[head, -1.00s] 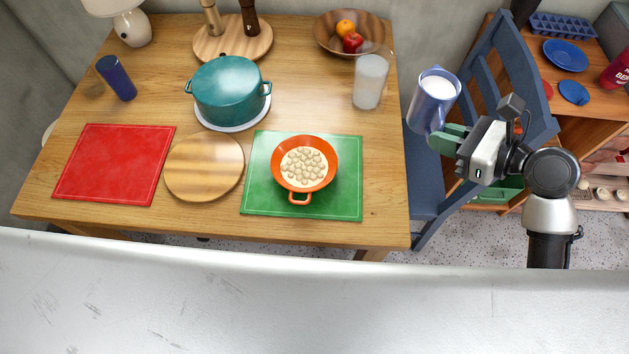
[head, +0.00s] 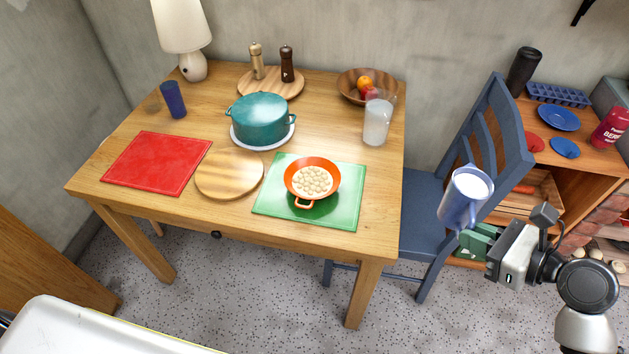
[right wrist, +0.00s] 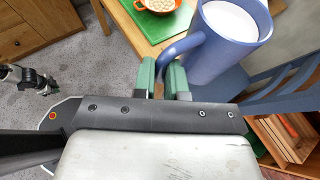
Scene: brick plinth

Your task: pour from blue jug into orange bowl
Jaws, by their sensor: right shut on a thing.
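The blue jug (head: 465,197) holds white liquid and is upright in the air, to the right of the table and in front of the blue chair. My right gripper (head: 470,240) is shut on its handle; the right wrist view shows the green fingers (right wrist: 162,78) on the handle of the jug (right wrist: 225,45). The orange bowl (head: 300,187) sits on the green mat (head: 343,205) at the table's right front and contains several pale round pieces. The orange bowl shows partly at the top of the right wrist view (right wrist: 160,8). My left gripper is not identifiable in the head view.
The wooden table (head: 240,213) also holds a teal pot (head: 260,118), a frosted glass (head: 376,122), a fruit bowl (head: 350,88), a round board (head: 229,175) and a red mat (head: 157,163). A blue chair (head: 425,210) stands at its right side, near the jug. Open floor lies in front.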

